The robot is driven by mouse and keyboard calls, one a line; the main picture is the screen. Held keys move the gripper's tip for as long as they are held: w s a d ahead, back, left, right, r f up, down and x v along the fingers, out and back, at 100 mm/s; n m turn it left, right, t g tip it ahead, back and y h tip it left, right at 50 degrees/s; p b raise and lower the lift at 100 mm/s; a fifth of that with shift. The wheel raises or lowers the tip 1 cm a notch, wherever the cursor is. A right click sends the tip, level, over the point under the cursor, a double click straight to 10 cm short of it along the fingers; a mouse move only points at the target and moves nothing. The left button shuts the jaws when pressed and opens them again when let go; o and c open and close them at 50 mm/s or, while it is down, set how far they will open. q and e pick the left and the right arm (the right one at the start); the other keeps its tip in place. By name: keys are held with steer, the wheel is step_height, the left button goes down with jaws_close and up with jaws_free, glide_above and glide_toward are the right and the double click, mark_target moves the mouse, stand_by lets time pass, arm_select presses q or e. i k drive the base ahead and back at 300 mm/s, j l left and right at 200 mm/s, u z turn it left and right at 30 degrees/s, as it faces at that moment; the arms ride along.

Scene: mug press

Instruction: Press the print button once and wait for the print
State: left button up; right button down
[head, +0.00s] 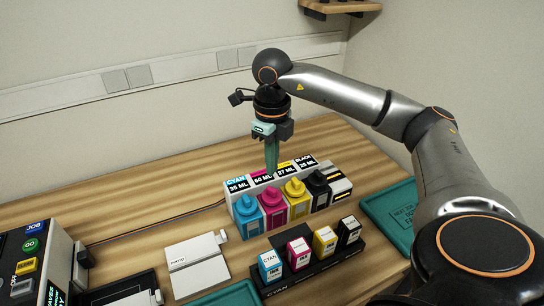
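A dark-topped machine with a pale front (62,250) stands at the far left, cut off by the frame edge. It carries a blue button marked JOB (34,228), a green button marked GO (30,244), a yellow button (25,265) and a grey one (21,286). I cannot tell from the labels which is the print button. My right gripper (271,170) points down behind the ink tank unit, far from the machine's buttons. Its greenish fingers overlap in this view, so their opening does not show. I see nothing held. My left gripper is not in view.
The ink tank unit (340,188) has cyan, magenta, yellow and black tanks. A black rack (318,278) of ink bottles stands in front. A white PHOTO panel (198,265) lies left of it. A teal tray (385,213) lies right. Bare wood is free at the back left.

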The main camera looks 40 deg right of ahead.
mark_target(32, 246)
steer(key=k+j, duration=0.75)
steer(key=j, duration=0.2)
